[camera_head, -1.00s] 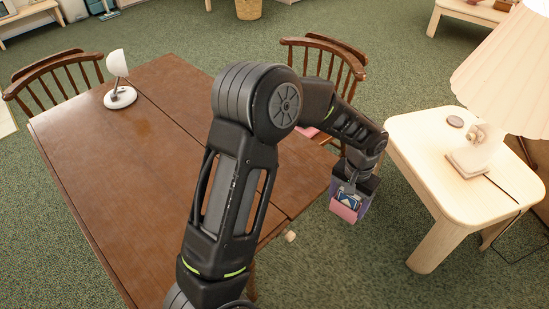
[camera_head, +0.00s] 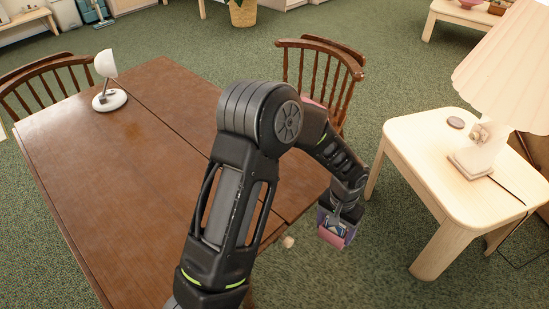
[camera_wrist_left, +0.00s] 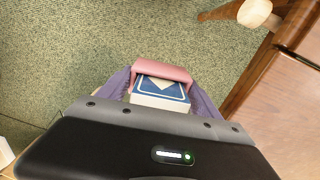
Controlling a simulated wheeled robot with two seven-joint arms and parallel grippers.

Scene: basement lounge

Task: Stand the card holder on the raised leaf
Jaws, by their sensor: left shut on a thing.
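The leaf on that side (camera_head: 300,190) looks level with the rest and is partly hidden by my arm. My right gripper is out of view.
A white lamp (camera_head: 109,98) stands at the brown table's far left. Wooden chairs stand at its far side (camera_head: 318,62) and left (camera_head: 50,85). The pale side table (camera_head: 430,150) bears a large lamp (camera_head: 485,140) and a small grey disc (camera_head: 455,122). A round knob (camera_head: 288,241) sticks out below the leaf.

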